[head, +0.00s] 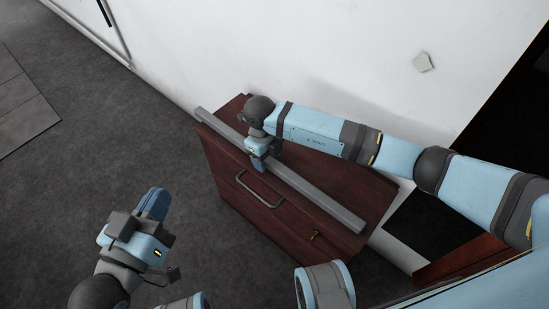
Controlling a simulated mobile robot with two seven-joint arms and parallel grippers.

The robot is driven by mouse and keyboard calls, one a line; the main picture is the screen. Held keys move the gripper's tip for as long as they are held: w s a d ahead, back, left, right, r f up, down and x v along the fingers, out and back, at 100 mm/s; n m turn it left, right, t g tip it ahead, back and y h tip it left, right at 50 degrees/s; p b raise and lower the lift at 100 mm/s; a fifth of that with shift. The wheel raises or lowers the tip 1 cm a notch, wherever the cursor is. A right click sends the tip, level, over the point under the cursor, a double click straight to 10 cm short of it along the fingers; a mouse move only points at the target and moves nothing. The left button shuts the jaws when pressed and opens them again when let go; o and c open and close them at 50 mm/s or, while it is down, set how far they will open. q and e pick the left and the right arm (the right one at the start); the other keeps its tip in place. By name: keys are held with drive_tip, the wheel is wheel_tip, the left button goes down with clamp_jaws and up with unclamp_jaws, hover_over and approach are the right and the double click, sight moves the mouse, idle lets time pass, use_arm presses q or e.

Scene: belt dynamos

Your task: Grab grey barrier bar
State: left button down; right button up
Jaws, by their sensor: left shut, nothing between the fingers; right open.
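The grey barrier bar (318,194) lies diagonally across the top of a dark red wooden cabinet (235,160), with its left end sticking out past the cabinet's edge. My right gripper (262,163) is over the bar, left of its middle, with its fingers pointing down at it. The jaws are open, and the fingers partly hide the bar there; whether they touch it I cannot tell. My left gripper (154,203) is shut and empty, above the floor at the lower left, apart from the bar and the cabinet.
The cabinet's front has a metal handle (260,196) and a small brass key or knob (315,235). A white wall (330,50) stands close behind it. Grey carpet (120,120) to the left is clear. Another reddish wooden piece (455,264) is at the lower right.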

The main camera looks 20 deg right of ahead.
drive_tip(key=shift+f, duration=0.35)
drive_tip(key=shift+r, duration=0.1)
clamp_jaws()
